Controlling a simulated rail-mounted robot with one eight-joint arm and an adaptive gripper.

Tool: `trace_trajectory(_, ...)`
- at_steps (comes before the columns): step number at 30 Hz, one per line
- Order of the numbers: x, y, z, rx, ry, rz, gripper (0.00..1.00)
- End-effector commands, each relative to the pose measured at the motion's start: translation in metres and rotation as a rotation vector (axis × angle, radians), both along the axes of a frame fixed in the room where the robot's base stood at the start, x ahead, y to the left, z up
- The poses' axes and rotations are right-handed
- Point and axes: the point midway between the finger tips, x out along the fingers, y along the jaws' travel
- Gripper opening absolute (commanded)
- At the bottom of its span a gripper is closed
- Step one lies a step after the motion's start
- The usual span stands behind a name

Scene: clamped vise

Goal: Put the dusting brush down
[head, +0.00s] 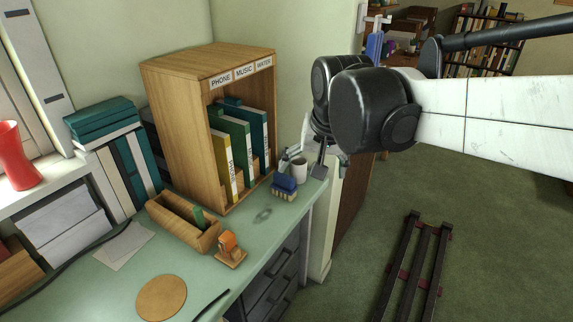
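A small blue-topped block with a pale, bristle-like underside (285,187) sits on the green desk top near its right edge. It looks like the dusting brush, but it is too small to be sure. My gripper (318,168) hangs from the white and black arm at the desk's right end, just right of this block and in front of the white mug. One dark fingertip points down near the desk. The rest of the gripper is partly hidden by the arm's black joint, so its opening and any contact with the block are unclear.
A wooden cubby (172,130) with binders stands behind. A white mug (300,170), a wooden tray (182,226), an orange-topped stamp-like item (230,248) and a round coaster (161,297) are on the desk (245,225). Bare desk lies between the block and the stamp-like item.

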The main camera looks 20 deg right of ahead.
Motion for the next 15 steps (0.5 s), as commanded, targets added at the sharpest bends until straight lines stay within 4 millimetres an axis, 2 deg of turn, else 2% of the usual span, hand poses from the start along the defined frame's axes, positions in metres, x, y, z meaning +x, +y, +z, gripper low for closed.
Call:
trace_trajectory(1, -0.016, 0.0, -0.001, -0.01, -0.019, 0.022, 0.89)
trace_trajectory(9, -0.082, 0.0, -0.015, -0.074, -0.125, 0.149, 0.89)
trace_trajectory(15, -0.118, 0.0, -0.032, -0.12, -0.189, 0.225, 0.89)
